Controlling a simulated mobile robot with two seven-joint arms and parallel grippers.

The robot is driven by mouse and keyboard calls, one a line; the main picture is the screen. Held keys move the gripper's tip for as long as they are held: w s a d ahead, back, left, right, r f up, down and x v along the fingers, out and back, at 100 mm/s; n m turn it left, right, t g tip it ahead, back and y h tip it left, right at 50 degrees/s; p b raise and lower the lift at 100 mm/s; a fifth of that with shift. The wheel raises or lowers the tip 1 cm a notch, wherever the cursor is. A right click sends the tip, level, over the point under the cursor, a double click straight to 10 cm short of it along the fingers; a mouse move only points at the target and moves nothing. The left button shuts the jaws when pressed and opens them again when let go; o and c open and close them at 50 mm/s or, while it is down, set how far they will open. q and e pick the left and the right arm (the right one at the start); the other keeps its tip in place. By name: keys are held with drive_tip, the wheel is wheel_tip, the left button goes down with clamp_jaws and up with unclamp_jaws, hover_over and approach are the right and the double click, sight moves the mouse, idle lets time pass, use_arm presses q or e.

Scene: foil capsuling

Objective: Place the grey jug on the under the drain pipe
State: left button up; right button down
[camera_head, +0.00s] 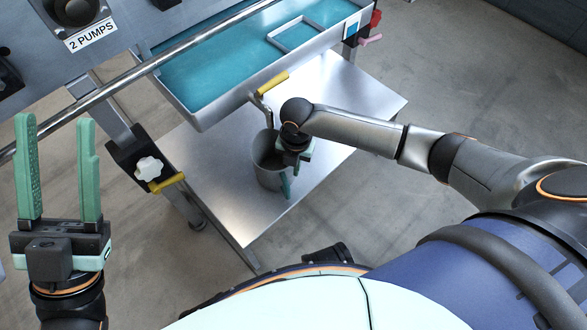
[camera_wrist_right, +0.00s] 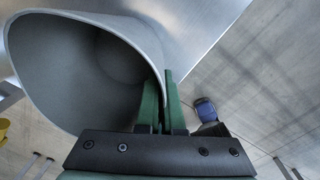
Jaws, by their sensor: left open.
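The grey jug (camera_head: 268,172) is upright at the lower steel shelf, with its mouth just below the drain pipe (camera_head: 265,108), which has a yellow handle (camera_head: 273,83). Whether its base touches the shelf is unclear. My right gripper (camera_head: 285,178) is at the jug's right side. In the right wrist view the gripper (camera_wrist_right: 160,90) has its fingers close together on the wall of the jug (camera_wrist_right: 100,60), one inside and one outside. My left gripper (camera_head: 58,165) is open and empty at the far left, away from the jug.
The lower shelf (camera_head: 345,95) has bare room around the jug. Above it is a trough (camera_head: 215,75) with a teal inside. A leg with a black clamp and white knob (camera_head: 148,168) stands left of the shelf. A "2 PUMPS" panel (camera_head: 90,36) is upper left.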

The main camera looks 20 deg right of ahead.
drive_tip(key=shift+f, duration=0.1)
use_arm(q)
drive_tip(key=shift+r, duration=0.1)
use_arm(e)
drive_tip(key=c, duration=1.1)
unclamp_jaws()
drive_tip(key=shift+o, duration=0.2)
wheel_tip(320, 180, up, 12)
drive_tip(key=p, duration=0.5)
drive_tip(key=shift+s+d+f, duration=0.1)
drive_tip(key=shift+d+f, duration=0.05)
drive_tip(key=shift+f, duration=0.05)
use_arm(q)
drive_tip(key=shift+m, duration=0.4)
drive_tip(key=r, duration=0.5)
drive_tip(key=shift+s+a+r, duration=0.1)
drive_tip(key=shift+a+r, duration=0.25)
use_arm(e)
drive_tip(key=shift+r, duration=0.35)
